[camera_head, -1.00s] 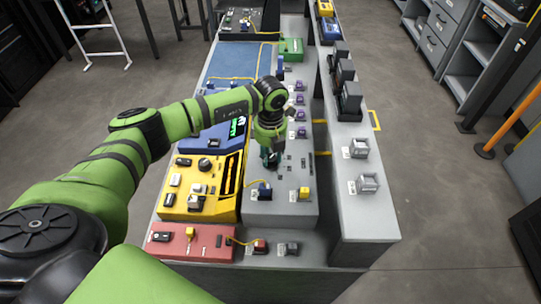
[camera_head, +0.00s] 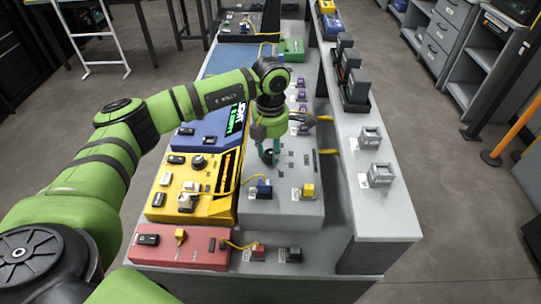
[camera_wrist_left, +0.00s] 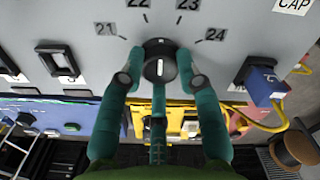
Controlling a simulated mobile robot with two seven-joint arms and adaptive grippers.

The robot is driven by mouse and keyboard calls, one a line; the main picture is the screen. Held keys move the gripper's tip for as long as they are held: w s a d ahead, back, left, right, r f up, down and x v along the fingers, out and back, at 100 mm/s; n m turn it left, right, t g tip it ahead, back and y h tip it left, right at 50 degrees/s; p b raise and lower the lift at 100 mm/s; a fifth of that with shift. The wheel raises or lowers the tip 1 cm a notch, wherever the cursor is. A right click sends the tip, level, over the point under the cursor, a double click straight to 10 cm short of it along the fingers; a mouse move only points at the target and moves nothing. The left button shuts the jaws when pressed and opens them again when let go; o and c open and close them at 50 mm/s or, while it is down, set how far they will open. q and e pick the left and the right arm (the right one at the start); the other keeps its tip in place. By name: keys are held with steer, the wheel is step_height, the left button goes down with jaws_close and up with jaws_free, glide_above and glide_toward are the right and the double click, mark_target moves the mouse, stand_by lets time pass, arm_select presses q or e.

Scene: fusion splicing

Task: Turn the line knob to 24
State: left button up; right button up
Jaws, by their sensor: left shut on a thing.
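The line knob (camera_wrist_left: 160,68) is a round black dial with a white line on its face, on a grey panel. In the left wrist view the labels 21 (camera_wrist_left: 104,28), 22 (camera_wrist_left: 138,4), 23 (camera_wrist_left: 187,4) and 24 (camera_wrist_left: 216,34) fan around its upper side. The white line stands about upright in that view, not aimed at 24. My left gripper (camera_wrist_left: 160,80) has its teal fingers on either side of the knob and is shut on it. In the head view my left gripper (camera_head: 270,155) points down at the grey panel (camera_head: 262,208). My right gripper is out of view.
A blue connector (camera_head: 264,190) and a yellow one (camera_head: 308,191) sit on the grey panel's near part. A yellow box (camera_head: 160,200) and a red box (camera_head: 205,245) stand left and nearer. Grey blocks (camera_head: 370,137) stand on the ledge at right.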

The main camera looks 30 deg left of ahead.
arm_select(q)
steer(key=m+b, duration=0.2)
steer(key=shift+f+m, duration=0.25)
steer(key=shift+m, duration=0.15)
steer(key=m+b, duration=0.2)
steer(key=m, duration=0.1)
steer(key=shift+m, duration=0.3)
steer(key=m+b, duration=0.2)
steer(key=m, duration=0.1)
steer(key=shift+r, duration=0.1)
steer(key=shift+m+b, duration=0.5)
steer(key=shift+m, duration=0.8)
steer(key=o, duration=1.1)
steer(key=shift+r, duration=0.1)
steer(key=shift+o, duration=0.2)
